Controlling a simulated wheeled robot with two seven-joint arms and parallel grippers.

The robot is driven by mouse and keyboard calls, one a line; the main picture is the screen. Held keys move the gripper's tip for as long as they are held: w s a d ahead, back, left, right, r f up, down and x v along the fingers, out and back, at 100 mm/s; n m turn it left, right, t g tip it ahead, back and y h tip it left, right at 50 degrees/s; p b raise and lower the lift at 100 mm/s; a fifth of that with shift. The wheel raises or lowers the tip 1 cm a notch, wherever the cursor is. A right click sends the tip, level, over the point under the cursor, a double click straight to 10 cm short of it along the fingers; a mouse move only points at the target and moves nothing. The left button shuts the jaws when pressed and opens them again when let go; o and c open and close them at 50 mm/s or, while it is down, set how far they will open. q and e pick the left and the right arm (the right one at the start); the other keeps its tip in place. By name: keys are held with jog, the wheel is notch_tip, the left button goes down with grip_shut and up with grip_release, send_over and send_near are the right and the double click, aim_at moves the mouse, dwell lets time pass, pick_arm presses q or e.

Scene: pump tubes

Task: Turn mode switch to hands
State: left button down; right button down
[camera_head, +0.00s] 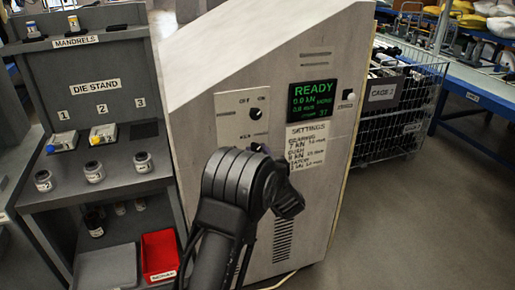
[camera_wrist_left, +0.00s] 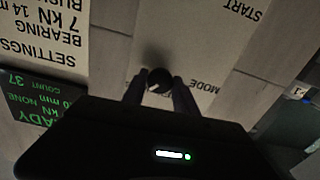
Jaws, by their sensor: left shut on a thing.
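The mode switch is a small dark round knob (camera_wrist_left: 160,77) on a pale panel, with the word MODE printed beside it in the left wrist view. A short pale mark shows on the knob's face. My left gripper (camera_wrist_left: 158,90) has its two fingers on either side of the knob and is shut on it. In the head view the pale switch panel (camera_head: 232,104) is on the front of the grey machine. My left arm and wrist cover its lower part there, so the fingertips and the held knob are hidden. My right gripper is not in view.
A green-lit display (camera_head: 315,98) reading READY and a settings sheet (camera_head: 306,145) are right of the panel. A die stand (camera_head: 100,180) with jars and a red bin (camera_head: 159,256) stands at left. A wire cage (camera_head: 385,135) stands behind right.

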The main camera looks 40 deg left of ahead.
pick_arm(q)
jog(key=shift+f+m, duration=0.1)
jog(key=shift+m, duration=0.4)
jog(key=c, duration=1)
grip_release()
jog(key=v, duration=0.8)
